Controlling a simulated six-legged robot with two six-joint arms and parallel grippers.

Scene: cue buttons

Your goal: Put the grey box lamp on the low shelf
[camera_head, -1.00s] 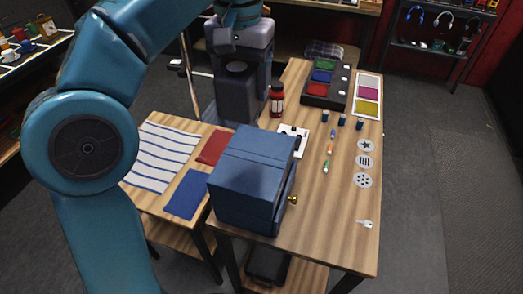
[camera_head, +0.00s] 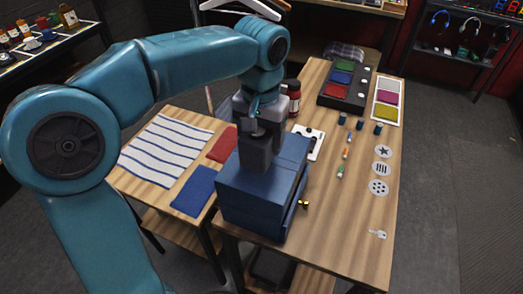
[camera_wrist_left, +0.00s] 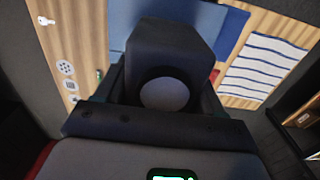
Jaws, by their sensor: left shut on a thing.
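The grey box lamp (camera_head: 257,153) is a dark grey block. In the left wrist view, the lamp (camera_wrist_left: 170,42) shows a round pale disc on its near face. My left gripper (camera_head: 262,123) is shut on it and holds it upright over the back part of the blue box (camera_head: 255,197). I cannot tell whether lamp and box touch. Low wooden boards show under the side table (camera_head: 172,228) and under the main table (camera_head: 305,276); I cannot tell which is the low shelf. My right gripper is not in view.
The main table (camera_head: 345,238) holds a red bottle (camera_head: 294,98), a white switch plate (camera_head: 312,143), a button panel (camera_head: 343,87), small cylinders, round symbol discs and a key (camera_head: 377,234). A striped cloth (camera_head: 165,152) and red and blue mats lie on the side table. The main table's front right is mostly clear.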

